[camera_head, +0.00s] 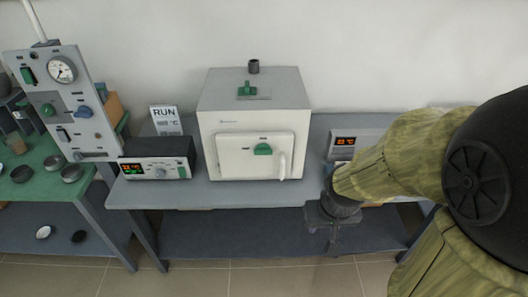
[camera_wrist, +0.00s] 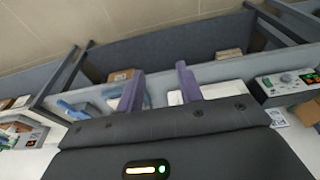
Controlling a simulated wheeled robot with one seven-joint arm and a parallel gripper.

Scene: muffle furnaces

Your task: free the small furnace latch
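A small furnace (camera_head: 254,110), a light grey and white box, stands on the grey bench. Its door (camera_head: 235,158) is closed against the front. A green knob (camera_head: 263,149), which may be the latch, sits on the door, with a pale upright handle (camera_head: 283,165) to its right. My gripper (camera_head: 330,238) is right of and below the door, in front of the bench edge, touching nothing that I can see. In the wrist view its two purple fingers (camera_wrist: 160,85) stand apart with nothing gripped between them. I cannot make out the furnace door in the wrist view.
A controller (camera_head: 157,169) with a lit display stands left of the furnace, below a RUN sign (camera_head: 166,120). Another display unit (camera_head: 345,142) is at the right, partly hidden by my arm. A gauge panel (camera_head: 65,100) stands far left. The bench (camera_head: 240,195) has a lower shelf.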

